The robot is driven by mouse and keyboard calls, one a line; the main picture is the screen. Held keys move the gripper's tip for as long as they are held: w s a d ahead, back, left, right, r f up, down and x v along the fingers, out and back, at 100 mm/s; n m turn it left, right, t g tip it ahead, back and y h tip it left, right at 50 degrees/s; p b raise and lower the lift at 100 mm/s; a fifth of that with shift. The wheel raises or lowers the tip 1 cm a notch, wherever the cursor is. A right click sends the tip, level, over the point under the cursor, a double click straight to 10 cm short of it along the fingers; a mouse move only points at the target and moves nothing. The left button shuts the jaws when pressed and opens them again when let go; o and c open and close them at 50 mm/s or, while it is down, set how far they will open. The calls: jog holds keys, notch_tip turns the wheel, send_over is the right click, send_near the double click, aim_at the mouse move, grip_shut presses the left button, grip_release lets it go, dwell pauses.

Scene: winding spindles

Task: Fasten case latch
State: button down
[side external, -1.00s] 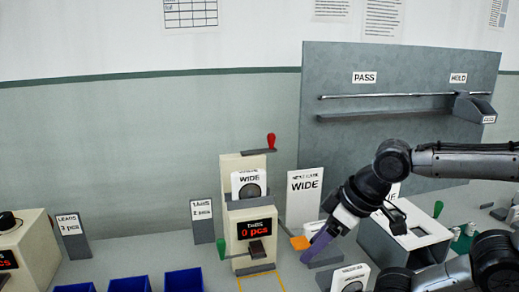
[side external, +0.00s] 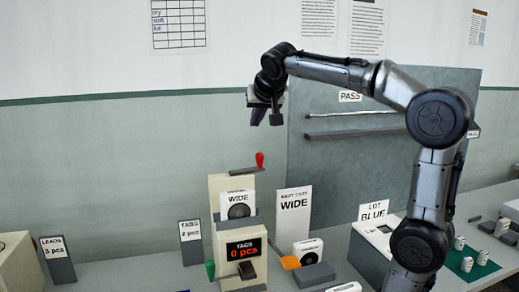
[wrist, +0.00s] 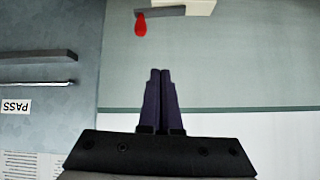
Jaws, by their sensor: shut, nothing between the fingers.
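My gripper (side external: 265,117) is raised high above the bench, in front of the wall and left of the grey panel. Its two dark purple fingers are shut together and empty, as the wrist view (wrist: 160,72) also shows. A small white case (side external: 308,246) with a dark round mark stands on the bench in front of the NEXT CASE WIDE sign (side external: 293,213). An orange piece (side external: 290,263) lies just in front of it, beside a grey block (side external: 314,275). No latch can be made out clearly at this size.
A beige machine (side external: 222,225) stands below my gripper, with a red-knobbed lever (side external: 260,160) on top, a green knob (side external: 210,269) and a display reading 0 pcs. The red knob shows in the wrist view (wrist: 141,25). A LOT BLUE box (side external: 373,237) stands right.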

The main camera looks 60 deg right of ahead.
jog(key=w+d+f+g, duration=0.1)
jog(key=d, duration=0.3)
jog(key=w+d+f+m+h, duration=0.1)
jog(key=w+d+f, duration=0.1)
jog(key=d, duration=0.3)
jog(key=shift+w+f+g, duration=0.25)
jog(key=shift+g, duration=0.15)
jog(key=shift+f, duration=0.1)
jog(key=shift+w+d+f, duration=0.3)
jog(key=shift+d+f, duration=0.2)
jog(key=shift+f, duration=0.85)
jog(key=shift+w+d+f, duration=0.3)
jog(key=shift+d+f, duration=0.15)
jog(key=shift+f, duration=0.95)
jog(key=shift+w+d+f, duration=0.3)
jog(key=shift+d+f, duration=0.2)
jog(key=shift+f, duration=0.85)
jog(key=shift+a+m, duration=0.1)
jog(key=shift+m, duration=0.2)
